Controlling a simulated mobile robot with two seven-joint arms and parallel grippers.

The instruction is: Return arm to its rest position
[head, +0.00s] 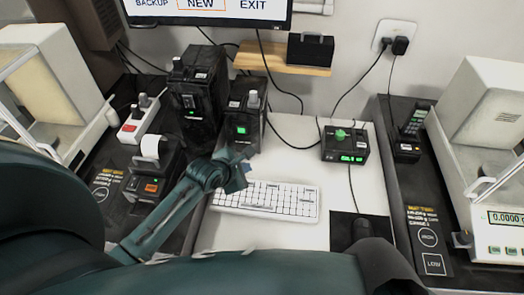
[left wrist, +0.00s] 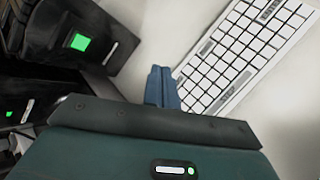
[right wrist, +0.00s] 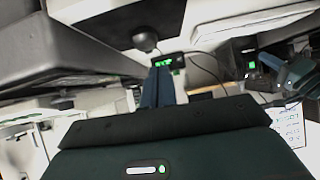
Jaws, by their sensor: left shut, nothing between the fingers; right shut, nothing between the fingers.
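My left arm reaches up from the lower left in the head view. Its gripper (head: 238,180) is over the left end of the white keyboard (head: 265,200). In the left wrist view the blue fingers (left wrist: 163,88) are together with nothing between them, and the keyboard (left wrist: 245,50) lies beside them. My right gripper (right wrist: 158,86) shows in the right wrist view with its fingers together and empty. I cannot make out the right gripper in the head view.
Black devices (head: 197,100) stand behind the left gripper, and a label printer (head: 152,175) stands to its left. A small display box (head: 345,143), mouse (head: 362,230) and balance (head: 480,150) are to the right.

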